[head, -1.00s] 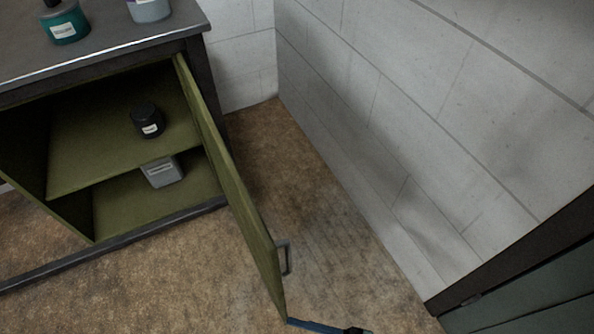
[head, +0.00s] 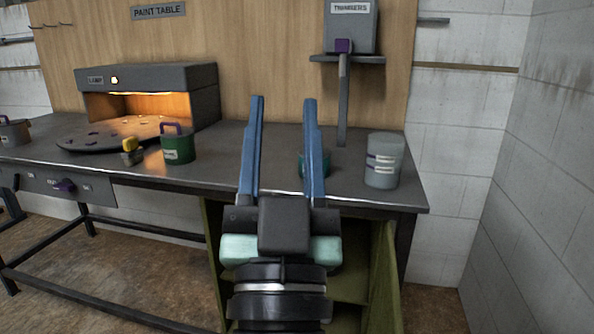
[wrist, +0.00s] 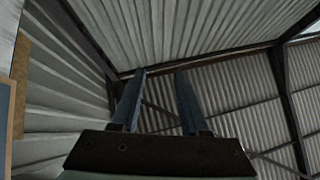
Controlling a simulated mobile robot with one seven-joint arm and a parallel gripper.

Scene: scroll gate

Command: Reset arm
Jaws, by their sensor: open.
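My gripper (head: 283,102) stands upright in the middle of the head view, its two blue fingers pointing up and spread apart. It is open and nothing shows between the fingers. In the wrist view my gripper (wrist: 160,72) points towards the corrugated roof and is empty there too. From the head camera, the fingers overlap the table (head: 225,155) behind them, and my wrist covers part of the green cabinet (head: 384,270) under the table.
A green pot (head: 178,148), a small yellow-topped item (head: 131,150) and a lit lamp box (head: 150,90) stand left on the table. A teal jar (head: 302,165), partly hidden, and a grey container (head: 384,162) stand right. The thinners dispenser (head: 350,28) hangs above. A block wall (head: 530,180) bounds the right.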

